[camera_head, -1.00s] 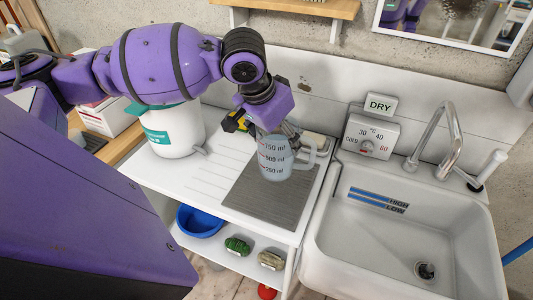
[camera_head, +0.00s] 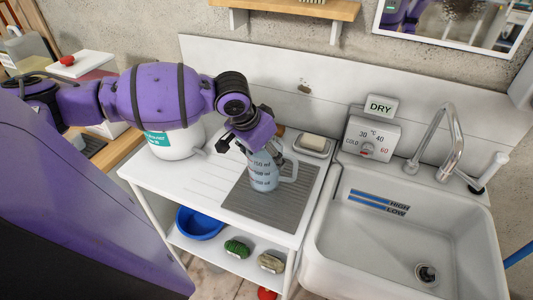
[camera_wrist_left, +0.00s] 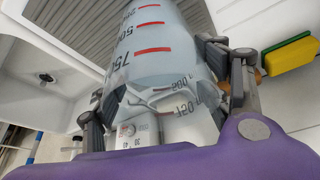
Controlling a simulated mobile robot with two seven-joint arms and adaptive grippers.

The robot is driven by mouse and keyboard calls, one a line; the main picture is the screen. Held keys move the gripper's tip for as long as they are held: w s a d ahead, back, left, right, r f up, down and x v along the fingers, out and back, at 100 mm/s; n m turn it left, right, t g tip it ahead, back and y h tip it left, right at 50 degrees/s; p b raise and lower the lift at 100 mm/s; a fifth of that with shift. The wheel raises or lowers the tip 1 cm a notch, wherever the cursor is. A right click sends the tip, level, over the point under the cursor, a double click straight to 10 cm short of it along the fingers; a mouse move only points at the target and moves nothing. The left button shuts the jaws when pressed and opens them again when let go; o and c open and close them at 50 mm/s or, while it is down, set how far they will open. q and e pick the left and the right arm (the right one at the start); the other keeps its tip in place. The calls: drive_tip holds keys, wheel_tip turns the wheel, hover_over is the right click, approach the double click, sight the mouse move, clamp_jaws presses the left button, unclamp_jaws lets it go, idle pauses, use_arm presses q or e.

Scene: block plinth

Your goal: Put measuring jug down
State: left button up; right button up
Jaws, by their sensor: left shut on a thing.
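The measuring jug (camera_head: 263,174) is clear bluish plastic with a handle on its right side and printed volume marks. It is upright over the grey ribbed mat (camera_head: 285,211) on the white drainer top. Its base looks to be at the mat, but I cannot tell for sure whether it touches. My left gripper (camera_head: 259,146) is shut on the jug near its top. In the left wrist view the jug (camera_wrist_left: 150,58), with red marks, lies between the two fingers (camera_wrist_left: 165,100), and part of the ribbed mat (camera_wrist_left: 65,22) shows behind. My right gripper is not in view.
A white container with a green label (camera_head: 180,143) stands left of the jug. A soap dish (camera_head: 314,146) sits behind the mat. The sink (camera_head: 400,235) and tap lie to the right. A yellow-green sponge (camera_wrist_left: 290,55) shows in the wrist view. Bare drainer top lies left of the mat.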

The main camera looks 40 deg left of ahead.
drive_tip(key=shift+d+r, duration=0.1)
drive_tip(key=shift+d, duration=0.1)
use_arm(q)
drive_tip(key=o, duration=1.7)
drive_tip(key=shift+f, duration=0.1)
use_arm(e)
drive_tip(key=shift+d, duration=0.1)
use_arm(q)
drive_tip(key=p+v, duration=0.2)
drive_tip(key=v, duration=1)
drive_tip(key=shift+d, duration=0.1)
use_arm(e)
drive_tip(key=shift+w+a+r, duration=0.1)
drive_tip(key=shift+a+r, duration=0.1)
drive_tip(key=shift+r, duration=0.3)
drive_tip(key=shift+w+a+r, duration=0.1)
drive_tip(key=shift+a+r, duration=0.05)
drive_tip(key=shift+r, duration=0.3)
